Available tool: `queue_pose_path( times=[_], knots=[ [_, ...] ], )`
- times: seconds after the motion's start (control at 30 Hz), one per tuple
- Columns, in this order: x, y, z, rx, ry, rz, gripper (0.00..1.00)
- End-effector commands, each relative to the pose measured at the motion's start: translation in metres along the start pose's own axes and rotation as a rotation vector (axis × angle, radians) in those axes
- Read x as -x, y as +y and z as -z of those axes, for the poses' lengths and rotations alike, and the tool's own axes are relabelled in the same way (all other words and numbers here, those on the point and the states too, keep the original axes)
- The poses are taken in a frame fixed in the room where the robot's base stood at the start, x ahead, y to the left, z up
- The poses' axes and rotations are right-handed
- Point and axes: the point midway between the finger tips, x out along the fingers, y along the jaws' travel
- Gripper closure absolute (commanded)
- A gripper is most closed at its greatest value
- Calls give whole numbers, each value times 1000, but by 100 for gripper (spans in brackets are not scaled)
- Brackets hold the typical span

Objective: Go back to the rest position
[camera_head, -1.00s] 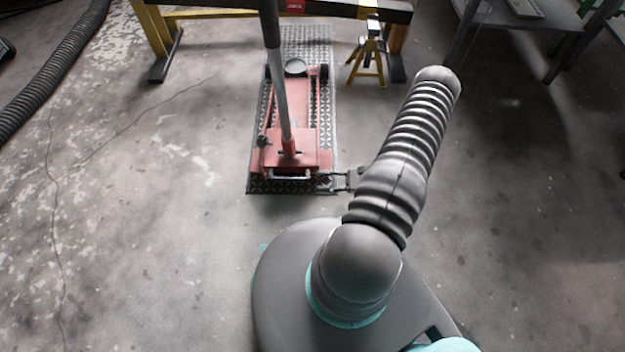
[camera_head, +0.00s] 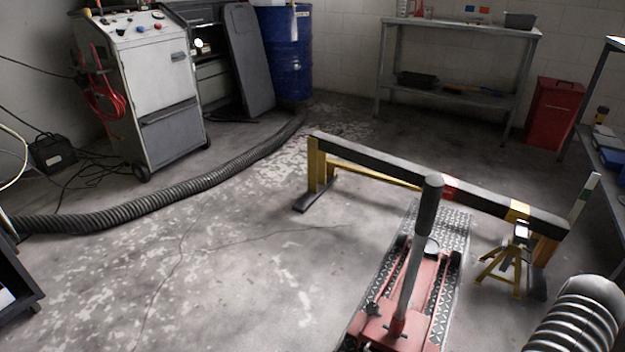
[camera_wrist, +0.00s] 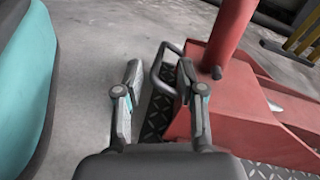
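My gripper (camera_wrist: 160,75) shows in the wrist view, with its two fingers apart and nothing held between them.
A black and yellow beam (camera_head: 400,174) stands behind the jack, with a yellow jack stand (camera_head: 508,262) near its right end. A ribbed hose (camera_head: 160,198), a white machine cart (camera_head: 155,90) and a blue drum (camera_head: 284,50) are at the left. The floor left of the jack is clear.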

Motion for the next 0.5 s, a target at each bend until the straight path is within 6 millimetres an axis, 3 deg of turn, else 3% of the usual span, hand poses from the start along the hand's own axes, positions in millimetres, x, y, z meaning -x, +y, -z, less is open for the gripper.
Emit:
queue_pose_path(
  times=[0.2, 0.5],
  knots=[
    [-8, -30, -58, 119, 80, -207, 61],
    [-25, -54, -135, 291, 197, -467, 61]
  ],
)
